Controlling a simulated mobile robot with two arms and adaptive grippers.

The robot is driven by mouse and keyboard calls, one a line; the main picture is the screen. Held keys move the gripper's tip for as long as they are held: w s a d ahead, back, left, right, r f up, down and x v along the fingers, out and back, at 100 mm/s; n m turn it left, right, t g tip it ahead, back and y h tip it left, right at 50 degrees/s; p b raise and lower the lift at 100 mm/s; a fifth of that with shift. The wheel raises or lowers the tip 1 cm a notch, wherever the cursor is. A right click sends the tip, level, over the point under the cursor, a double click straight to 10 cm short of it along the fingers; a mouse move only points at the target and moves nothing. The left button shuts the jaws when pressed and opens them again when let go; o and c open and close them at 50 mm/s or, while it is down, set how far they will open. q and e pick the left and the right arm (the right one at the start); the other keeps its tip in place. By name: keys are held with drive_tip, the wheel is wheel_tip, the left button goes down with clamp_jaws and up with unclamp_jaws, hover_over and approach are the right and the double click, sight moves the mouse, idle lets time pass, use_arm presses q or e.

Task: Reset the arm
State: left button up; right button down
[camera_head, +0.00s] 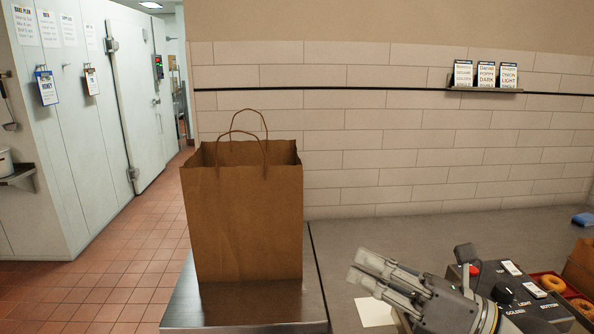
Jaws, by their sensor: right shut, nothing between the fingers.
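My right gripper (366,269) is in the lower right of the head view, above the steel counter (420,236). It points to the left, its fingers are together, and nothing shows between them. A brown paper bag (246,225) with two looped handles stands upright on the steel surface to the left of the gripper, apart from it. The inside of the bag is hidden. My left gripper is not in view.
A control box (535,316) with a red button and a dark lever stands right of my gripper. A tray of bagels (583,308) and a blue item (582,219) are at the right. A white card (374,312) lies below the gripper. Cards stand on a wall shelf (484,90).

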drive_tip(key=w+d+f+m+t+h, duration=0.15)
drive_tip(key=d+m+t+h, duration=0.35)
drive_tip(key=m, duration=0.6)
drive_tip(key=w+d+m+t+h, duration=0.2)
drive_tip(key=d+m+t+h, duration=0.4)
drive_tip(key=m, duration=0.5)
drive_tip(key=s+d+f+m+g+h, duration=0.25)
drive_tip(key=f+m+h, duration=0.35)
drive_tip(key=f, duration=0.4)
drive_tip(key=s+d+f+m+g+h, duration=0.1)
drive_tip(key=d+f+m+g+h, duration=0.25)
drive_tip(key=f+m, duration=0.55)
drive_tip(key=s+a+f+m+g+y, duration=0.25)
drive_tip(key=s+f+g, duration=0.35)
drive_tip(key=s+f, duration=0.35)
drive_tip(key=s+a+f+m+g+y, duration=0.15)
drive_tip(key=s+a+f+g, duration=0.3)
drive_tip(key=s+f, duration=0.55)
wheel_tip(320, 180, down, 26)
drive_tip(key=s+g, duration=0.2)
drive_tip(key=s, duration=0.1)
drive_tip(key=s+d+f+g, duration=0.1)
drive_tip(key=s+d+f, duration=0.2)
drive_tip(key=s+f, duration=1.2)
drive_tip(key=shift+s+d+f+h, duration=0.2)
drive_tip(key=shift+s+h, duration=0.1)
drive_tip(key=shift+h, duration=0.15)
drive_tip(key=shift+g, duration=0.25)
